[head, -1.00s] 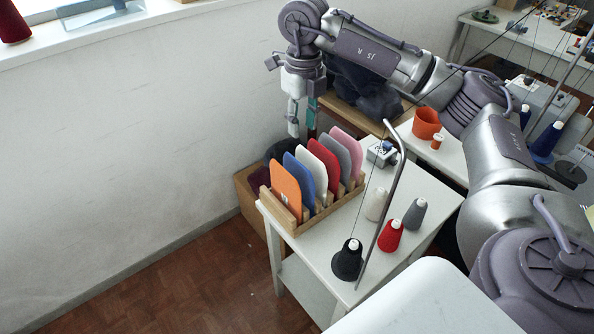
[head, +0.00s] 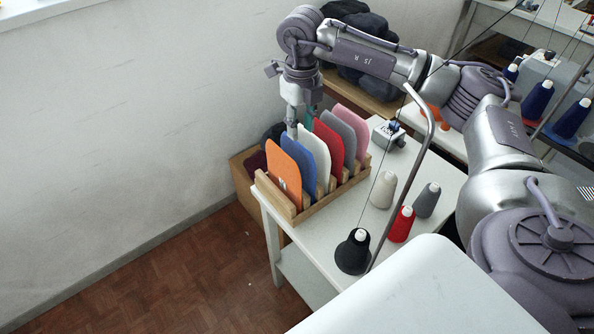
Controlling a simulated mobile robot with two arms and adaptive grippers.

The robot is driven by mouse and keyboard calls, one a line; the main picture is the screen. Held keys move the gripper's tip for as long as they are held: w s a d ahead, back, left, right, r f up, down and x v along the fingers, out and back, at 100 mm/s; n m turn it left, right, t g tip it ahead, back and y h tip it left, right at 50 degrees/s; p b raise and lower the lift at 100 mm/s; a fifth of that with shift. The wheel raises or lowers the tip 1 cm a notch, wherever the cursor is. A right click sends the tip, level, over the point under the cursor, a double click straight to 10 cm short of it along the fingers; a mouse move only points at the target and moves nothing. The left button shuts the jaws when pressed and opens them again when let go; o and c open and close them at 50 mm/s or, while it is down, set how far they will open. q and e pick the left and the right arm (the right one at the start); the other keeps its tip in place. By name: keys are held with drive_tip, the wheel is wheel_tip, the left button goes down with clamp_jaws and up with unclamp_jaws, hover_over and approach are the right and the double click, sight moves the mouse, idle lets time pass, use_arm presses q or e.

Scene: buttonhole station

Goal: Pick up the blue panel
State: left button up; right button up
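The blue panel (head: 297,163) stands upright in a wooden slotted rack (head: 314,209) on the white table, between the orange panel (head: 284,175) and the white panel (head: 314,150). My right gripper (head: 300,128) points down at the tops of the blue and white panels. Its two fingers are apart, with a gap between them, and one shows teal on its inner side. The fingertips are partly hidden, so I cannot tell if they touch the blue panel. My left gripper is not in view.
Red (head: 328,146), grey (head: 341,132) and pink (head: 351,124) panels fill the rack's far slots. Black (head: 352,253), red (head: 401,225), grey (head: 427,200) and cream (head: 382,190) thread cones stand to the right, near a bent metal rod (head: 411,165).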

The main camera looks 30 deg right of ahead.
sight(298, 153)
wheel_tip(298, 153, down, 5)
drive_tip(key=shift+w+r+p, duration=0.1)
drive_tip(key=shift+r+p, duration=0.05)
drive_tip(key=shift+p, duration=0.3)
drive_tip(key=f, duration=0.3)
drive_tip(key=f+p, duration=0.1)
drive_tip(key=shift+w+a+f, duration=0.15)
drive_tip(key=shift+w+f, duration=0.05)
drive_tip(key=shift+w, duration=0.1)
drive_tip(key=shift+c, duration=0.3)
clamp_jaws()
